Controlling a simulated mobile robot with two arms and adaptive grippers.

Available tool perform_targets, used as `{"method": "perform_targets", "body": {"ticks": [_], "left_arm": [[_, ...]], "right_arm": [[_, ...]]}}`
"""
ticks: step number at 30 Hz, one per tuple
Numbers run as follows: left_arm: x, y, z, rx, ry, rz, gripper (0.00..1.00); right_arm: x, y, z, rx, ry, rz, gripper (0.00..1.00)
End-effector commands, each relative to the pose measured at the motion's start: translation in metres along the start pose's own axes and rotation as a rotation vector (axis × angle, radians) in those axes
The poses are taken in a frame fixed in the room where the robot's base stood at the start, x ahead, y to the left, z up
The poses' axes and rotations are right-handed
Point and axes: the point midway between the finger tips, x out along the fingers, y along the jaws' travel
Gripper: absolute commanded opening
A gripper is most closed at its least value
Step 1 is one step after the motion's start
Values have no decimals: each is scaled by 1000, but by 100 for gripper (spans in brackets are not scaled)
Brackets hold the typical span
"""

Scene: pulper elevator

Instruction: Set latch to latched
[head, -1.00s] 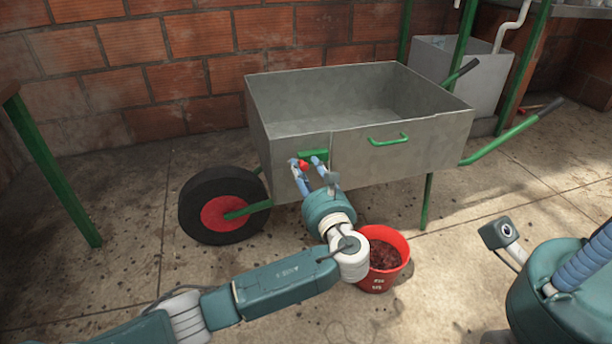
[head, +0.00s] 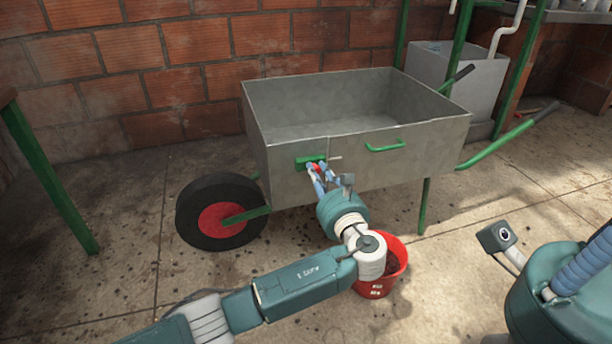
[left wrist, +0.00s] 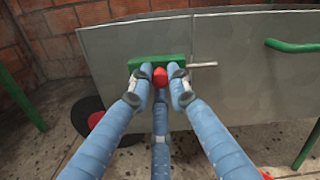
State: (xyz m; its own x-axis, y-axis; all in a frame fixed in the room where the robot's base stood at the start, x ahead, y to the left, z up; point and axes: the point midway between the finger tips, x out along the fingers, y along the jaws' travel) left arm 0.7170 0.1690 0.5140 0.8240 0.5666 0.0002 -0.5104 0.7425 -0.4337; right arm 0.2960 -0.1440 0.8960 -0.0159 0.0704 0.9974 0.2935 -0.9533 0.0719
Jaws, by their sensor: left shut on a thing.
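The latch is a green plate (head: 303,163) on the front wall of the grey metal cart (head: 350,150), with a red knob (left wrist: 160,77). A thin pale bolt (left wrist: 204,64) sticks out of the plate's right side, across the seam in the wall. It also shows in the head view (head: 335,158). My left gripper (left wrist: 160,80) is shut on the red knob, with a fingertip on either side of it. The fingers hide part of the plate. My right gripper is not in view.
A green handle (head: 385,146) sits right of the latch. A black wheel with a red hub (head: 222,217) stands below left. A red bucket (head: 396,250) with dark contents stands on the floor under my left arm. A brick wall (head: 190,60) rises behind.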

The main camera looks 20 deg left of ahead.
Motion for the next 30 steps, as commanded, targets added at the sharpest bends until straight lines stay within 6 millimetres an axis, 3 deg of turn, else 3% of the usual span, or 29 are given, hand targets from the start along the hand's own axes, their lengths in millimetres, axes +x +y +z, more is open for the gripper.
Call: {"method": "perform_targets", "body": {"ticks": [3,11,12,15,25,30], "left_arm": [[-1,-9,-5,1,3,-2,0],[-2,-11,-5,0,4,-6,0],[-2,-11,-5,0,4,-7,21],[-2,-11,-5,0,4,-6,37],[-4,-10,-5,1,3,-4,37],[-27,-10,-6,0,7,-5,37]], "right_arm": [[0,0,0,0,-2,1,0],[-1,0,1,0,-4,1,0],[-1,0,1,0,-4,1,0],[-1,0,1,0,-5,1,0],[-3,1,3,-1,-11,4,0],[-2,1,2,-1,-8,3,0]]}}
